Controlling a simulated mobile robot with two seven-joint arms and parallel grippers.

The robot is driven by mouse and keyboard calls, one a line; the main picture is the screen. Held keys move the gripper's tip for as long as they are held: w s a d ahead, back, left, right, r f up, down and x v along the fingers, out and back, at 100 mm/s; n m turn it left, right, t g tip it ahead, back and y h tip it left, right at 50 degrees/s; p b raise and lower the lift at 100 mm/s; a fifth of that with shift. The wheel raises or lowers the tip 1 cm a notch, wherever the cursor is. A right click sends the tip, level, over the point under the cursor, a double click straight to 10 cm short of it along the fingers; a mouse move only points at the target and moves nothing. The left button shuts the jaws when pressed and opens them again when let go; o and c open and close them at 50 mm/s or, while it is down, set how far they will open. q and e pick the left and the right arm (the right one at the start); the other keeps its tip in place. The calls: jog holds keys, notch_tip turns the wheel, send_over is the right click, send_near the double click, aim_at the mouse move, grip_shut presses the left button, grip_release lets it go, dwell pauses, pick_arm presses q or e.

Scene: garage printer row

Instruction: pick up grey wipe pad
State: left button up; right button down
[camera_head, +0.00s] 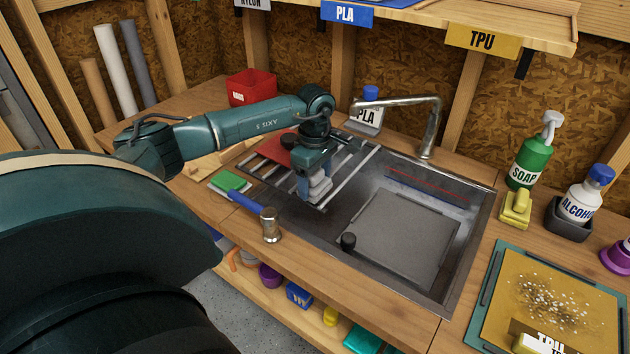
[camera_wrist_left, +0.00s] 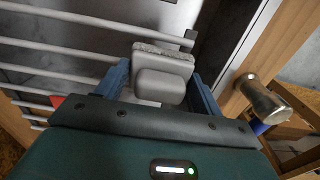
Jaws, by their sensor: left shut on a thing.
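The grey wipe pad (camera_head: 320,188) is between the fingers of my left gripper (camera_head: 316,180), over the drying rack (camera_head: 345,177) at the left side of the sink. In the left wrist view, the pad (camera_wrist_left: 162,84) shows a light grey block with a rough grey edge. The blue fingers of my left gripper (camera_wrist_left: 160,76) stand on either side of it, shut on it. White rack bars (camera_wrist_left: 62,52) pass beside the pad. I cannot tell from these views whether it touches the rack. My right gripper is not in view.
The sink (camera_head: 470,225) holds a grey plate (camera_head: 400,240). A tall faucet (camera_head: 430,125) stands behind. A blue-handled metal tool (camera_head: 270,224) lies at the counter's front. Soap (camera_head: 527,160), a yellow sponge (camera_head: 516,208) and alcohol (camera_head: 581,200) stand right; a red bin (camera_head: 250,88) stands back left.

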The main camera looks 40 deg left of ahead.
pick_arm(q)
jog(key=shift+r, duration=0.1)
notch_tip(320, 180, up, 10)
jog(key=shift+f+b, duration=0.1)
jog(key=shift+b, duration=0.6)
